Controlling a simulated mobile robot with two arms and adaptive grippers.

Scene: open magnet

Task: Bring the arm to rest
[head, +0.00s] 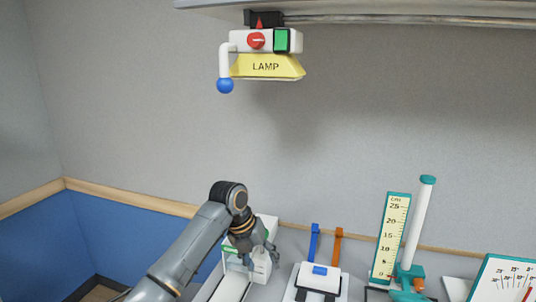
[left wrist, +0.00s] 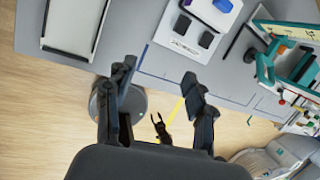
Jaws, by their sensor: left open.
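My left arm comes up from the bottom left in the head view and bends down at its elbow. Its gripper (head: 262,254) hangs in front of a white box with a green stripe (head: 268,232), above the bench. In the left wrist view the same gripper (left wrist: 156,82) shows two dark fingers spread wide. Nothing is between them. They are seen over the bench's front edge and the floor. The head view does not show my right gripper.
A lamp unit (head: 266,66) with a blue-knobbed lever hangs from the shelf. On the bench stand a white device with blue and orange uprights (head: 317,275), a yellow scale (head: 391,238) and a white column (head: 418,225). A white tray (left wrist: 75,25) lies near the bench edge.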

